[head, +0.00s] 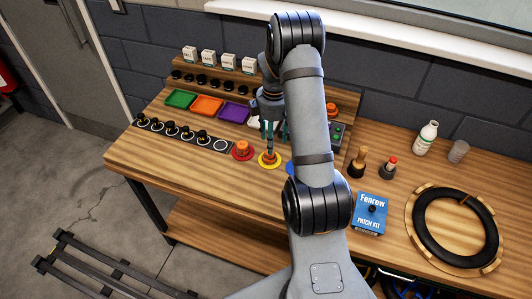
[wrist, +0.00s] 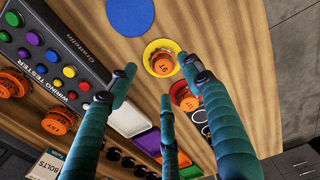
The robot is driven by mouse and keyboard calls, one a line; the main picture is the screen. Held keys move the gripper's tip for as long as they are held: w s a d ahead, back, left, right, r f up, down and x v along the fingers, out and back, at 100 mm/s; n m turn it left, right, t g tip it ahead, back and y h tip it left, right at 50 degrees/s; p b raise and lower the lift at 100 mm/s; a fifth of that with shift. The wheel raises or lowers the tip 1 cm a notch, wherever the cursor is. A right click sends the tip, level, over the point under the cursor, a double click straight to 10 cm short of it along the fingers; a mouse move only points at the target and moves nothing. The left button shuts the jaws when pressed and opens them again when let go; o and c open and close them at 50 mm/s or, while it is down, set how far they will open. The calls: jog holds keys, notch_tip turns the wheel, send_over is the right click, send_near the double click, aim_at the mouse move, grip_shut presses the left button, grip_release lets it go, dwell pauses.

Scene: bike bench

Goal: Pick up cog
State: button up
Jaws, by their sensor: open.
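Several orange cogs are in view. One orange cog (wrist: 162,65) sits on a yellow disc (wrist: 149,47) on the bench; the yellow disc also shows in the head view (head: 262,161). A second cog (wrist: 188,102) sits on a red disc (wrist: 177,89) beside it, and in the head view (head: 242,147). Two more cogs (wrist: 14,82) (wrist: 59,121) are by the wiring tester. My gripper (wrist: 157,72) is open, with its fingertips spread around the yellow-disc cog in the picture and nothing held. I cannot tell the gap in height.
An empty blue disc (wrist: 129,14) lies beside the yellow one. The wiring tester (wrist: 62,60) stands close to my gripper. Green (head: 181,99), orange (head: 207,105) and purple (head: 234,112) trays stand behind. A patch kit (head: 370,212) and tyre (head: 424,232) lie right.

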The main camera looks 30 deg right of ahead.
jog(key=shift+w+a+f+p, duration=0.15)
jog(key=shift+f+p, duration=0.5)
jog(key=shift+f, duration=0.75)
jog(key=shift+w+a+f+p, duration=0.1)
jog(key=shift+f+p, duration=0.55)
jog(key=shift+f, duration=0.75)
jog(key=shift+c, duration=0.9)
jog(key=c, duration=0.9)
